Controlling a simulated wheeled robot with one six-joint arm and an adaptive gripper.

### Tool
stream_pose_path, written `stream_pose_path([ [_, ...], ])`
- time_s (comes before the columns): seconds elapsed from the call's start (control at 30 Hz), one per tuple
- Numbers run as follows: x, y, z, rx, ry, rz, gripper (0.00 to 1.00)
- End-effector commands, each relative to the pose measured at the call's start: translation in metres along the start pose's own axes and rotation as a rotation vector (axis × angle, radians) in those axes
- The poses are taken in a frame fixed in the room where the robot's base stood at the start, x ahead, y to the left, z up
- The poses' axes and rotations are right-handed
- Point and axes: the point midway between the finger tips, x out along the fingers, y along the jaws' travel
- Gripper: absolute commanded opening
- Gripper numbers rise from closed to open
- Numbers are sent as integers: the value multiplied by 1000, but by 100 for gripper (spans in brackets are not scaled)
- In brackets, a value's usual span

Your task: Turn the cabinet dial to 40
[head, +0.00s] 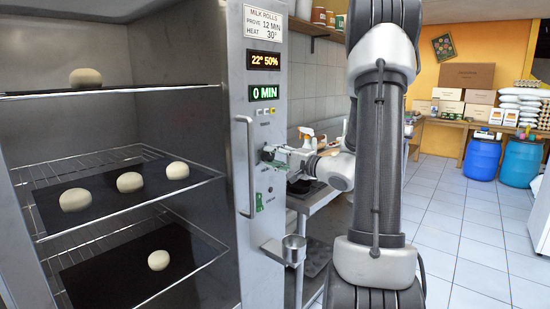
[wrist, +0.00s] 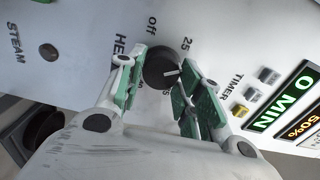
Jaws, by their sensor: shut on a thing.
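The black cabinet dial (wrist: 162,66) is on the pale control panel, with a white pointer mark on its face. "Off" and "25" are printed beside it in the wrist view, with part of "HEAT". The pointer faces right in that view, past "25" towards a finger; the number there is hidden. My gripper (wrist: 158,88) has its green-padded fingers on either side of the dial and is shut on it.
The card (head: 263,23) reads milk rolls, prove 12 min, heat 30°. The displays read 22° 50% (head: 264,61) and 0 MIN (head: 264,93). A vertical door handle (head: 247,165) stands left of my gripper. A metal cup (head: 294,248) sticks out below.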

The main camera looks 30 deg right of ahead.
Motion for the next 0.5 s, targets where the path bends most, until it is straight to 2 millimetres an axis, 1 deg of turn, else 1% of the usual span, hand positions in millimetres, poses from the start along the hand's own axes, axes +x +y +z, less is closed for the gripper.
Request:
stream_pose_path([
  [0.5, 0, 3, 0, 489, 2, 3, 12],
])
